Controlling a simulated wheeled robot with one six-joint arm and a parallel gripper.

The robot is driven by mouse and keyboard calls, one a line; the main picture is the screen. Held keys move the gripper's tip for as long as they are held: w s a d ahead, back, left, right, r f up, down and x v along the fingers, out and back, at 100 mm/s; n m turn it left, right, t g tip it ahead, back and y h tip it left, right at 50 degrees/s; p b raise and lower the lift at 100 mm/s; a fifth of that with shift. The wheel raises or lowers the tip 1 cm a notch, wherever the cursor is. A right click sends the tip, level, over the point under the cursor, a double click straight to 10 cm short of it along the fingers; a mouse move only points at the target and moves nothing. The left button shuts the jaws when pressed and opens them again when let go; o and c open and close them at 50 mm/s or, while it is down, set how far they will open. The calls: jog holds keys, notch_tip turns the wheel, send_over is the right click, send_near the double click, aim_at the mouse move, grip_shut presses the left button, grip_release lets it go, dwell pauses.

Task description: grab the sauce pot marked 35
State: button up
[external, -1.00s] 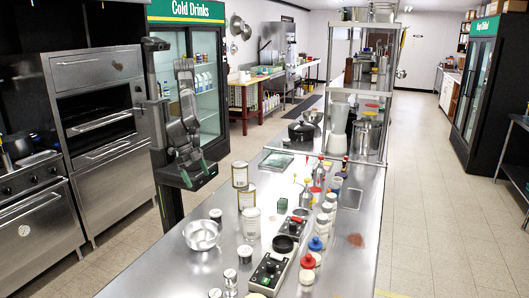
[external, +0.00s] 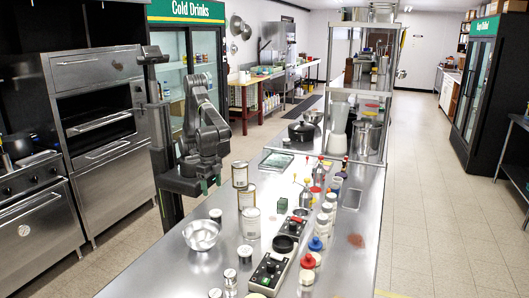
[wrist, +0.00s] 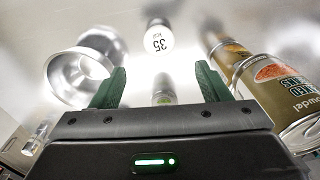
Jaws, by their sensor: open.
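In the wrist view the sauce pot marked 35 (wrist: 158,40) shows its pale lid with dark digits, ahead of my fingertips and roughly centred between them. In the external view it appears to be the small white-topped pot (external: 215,214) on the counter between the metal bowl and the stacked cans; its number is too small to read there. My gripper (external: 211,186) is open and empty, over the counter's left edge, above and apart from that pot. Its two green fingers (wrist: 160,88) stand wide apart in the wrist view. A small blurred shape shows between them.
The metal bowl (external: 202,234) stands close on one side of the pot, the stacked cans (external: 240,174) on the other. Similar small pots (external: 245,253) and a control box (external: 268,272) stand nearer the camera. Bottles crowd the counter's middle.

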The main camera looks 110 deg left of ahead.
aim_at(215, 212)
jog(key=f, duration=0.4)
jog(key=f+p, duration=0.1)
jog(key=f, duration=0.4)
jog(key=f+p, duration=0.1)
jog(key=f, duration=0.3)
jog(key=shift+w+f, duration=0.25)
jog(key=shift+f, duration=0.15)
jog(key=c, duration=1)
